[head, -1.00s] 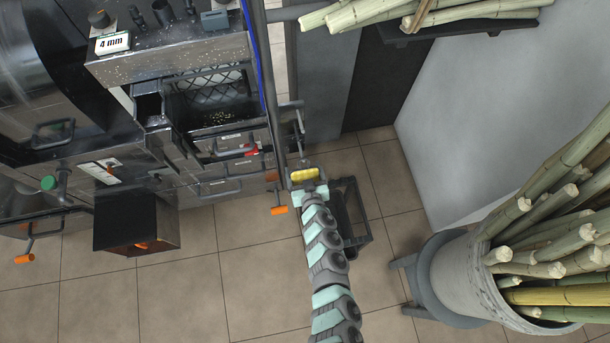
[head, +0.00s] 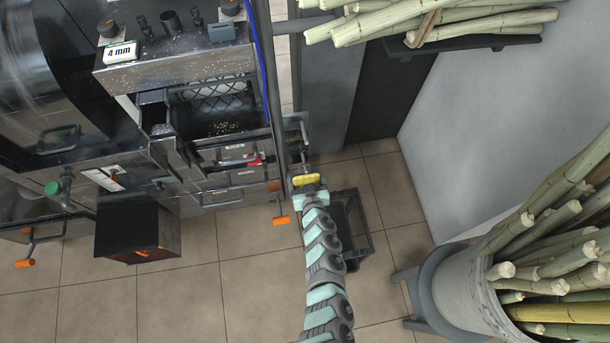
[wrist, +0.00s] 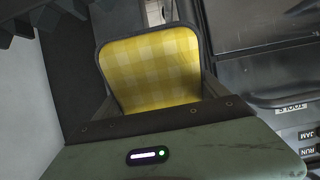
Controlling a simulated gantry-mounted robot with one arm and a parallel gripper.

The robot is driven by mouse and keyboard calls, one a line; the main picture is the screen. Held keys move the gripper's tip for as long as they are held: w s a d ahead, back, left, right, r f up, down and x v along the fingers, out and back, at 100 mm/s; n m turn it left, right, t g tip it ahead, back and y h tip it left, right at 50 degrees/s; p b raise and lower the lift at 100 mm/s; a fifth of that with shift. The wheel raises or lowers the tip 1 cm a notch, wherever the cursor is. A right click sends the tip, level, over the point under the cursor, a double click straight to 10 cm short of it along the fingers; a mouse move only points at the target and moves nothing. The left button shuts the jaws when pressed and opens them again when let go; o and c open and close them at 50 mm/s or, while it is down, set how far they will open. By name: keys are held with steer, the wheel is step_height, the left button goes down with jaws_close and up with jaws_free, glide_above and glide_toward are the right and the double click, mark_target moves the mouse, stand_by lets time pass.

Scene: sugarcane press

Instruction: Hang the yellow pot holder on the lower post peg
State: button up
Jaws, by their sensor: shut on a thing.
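The yellow pot holder (head: 307,180) is at the tip of my arm in the head view, close beside the dark vertical post (head: 270,95). In the wrist view the pot holder (wrist: 152,72) shows as a yellow checked square with a dark border, standing out beyond my gripper. My gripper (head: 308,187) is shut on it; its fingertips are mostly hidden by its own body in the wrist view. A small metal bracket (head: 298,125) projects from the post above the pot holder. I cannot tell which part is the lower peg, or whether the pot holder touches it.
The dark press machine (head: 190,75) with drawers and orange-handled levers (head: 281,220) stands to the left. A black crate-like frame (head: 355,235) is on the floor under my arm. A bucket of cane (head: 455,290) stands at the right. Open tiled floor (head: 220,290) lies in front.

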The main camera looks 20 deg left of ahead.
steer(key=o, duration=1.4)
steer(key=p+v, duration=0.3)
steer(key=v, duration=0.8)
steer(key=shift+w+p, duration=0.1)
steer(key=shift+p, duration=0.2)
